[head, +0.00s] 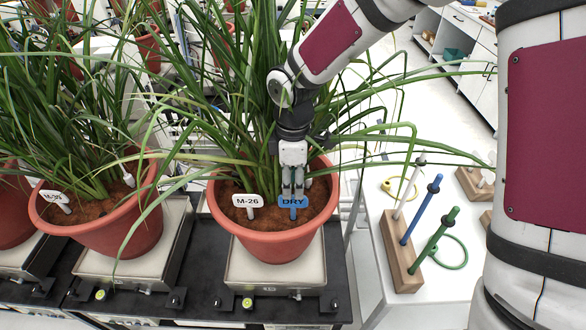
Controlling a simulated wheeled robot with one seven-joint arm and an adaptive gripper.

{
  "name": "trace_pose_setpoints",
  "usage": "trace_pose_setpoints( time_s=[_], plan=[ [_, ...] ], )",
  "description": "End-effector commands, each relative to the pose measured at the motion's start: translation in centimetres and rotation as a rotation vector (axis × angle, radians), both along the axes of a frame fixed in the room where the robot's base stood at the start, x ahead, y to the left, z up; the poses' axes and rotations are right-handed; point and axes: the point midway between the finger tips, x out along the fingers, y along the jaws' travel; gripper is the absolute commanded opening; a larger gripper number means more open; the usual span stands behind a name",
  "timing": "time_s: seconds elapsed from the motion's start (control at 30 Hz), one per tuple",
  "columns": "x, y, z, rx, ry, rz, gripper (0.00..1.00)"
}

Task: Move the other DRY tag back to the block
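A blue DRY tag (293,202) stands in the soil of the middle pot (268,243), right of a white M-26 tag (247,201). My gripper (293,190) points down into this pot, its fingertips at the top edge of the DRY tag. The two fingers look close together, but I cannot tell whether they grip the tag. A small wooden block (466,186) with pale pieces in it stands on the white table at the right, partly hidden by my arm. A second DRY tag is not visible.
A wooden peg stand (400,262) holds white, blue and green pegs; a green ring (450,252) and a yellow ring (398,188) are nearby. Long grass leaves surround my gripper. Another potted plant (100,225) stands left. The pots rest on scales (275,274).

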Motion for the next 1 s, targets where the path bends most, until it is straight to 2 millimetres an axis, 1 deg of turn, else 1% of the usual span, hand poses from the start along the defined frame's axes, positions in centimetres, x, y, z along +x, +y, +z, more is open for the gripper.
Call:
trace_pose_setpoints(
  time_s=[0.03, 0.3, 0.5, 0.7, 1.0],
  plan=[
    [-0.2, 0.1, -1.0, -0.001, 0.005, 0.003, 0.35],
    [-0.2, 0.0, -5.8, -0.001, 0.005, 0.002, 0.35],
    [-0.2, 0.0, -8.6, -0.001, 0.002, 0.002, 0.35],
    [-0.1, 0.0, -10.0, -0.001, 0.000, 0.000, 0.35],
    [0.0, 0.0, -10.2, -0.001, -0.001, 0.000, 0.35]
  ],
)
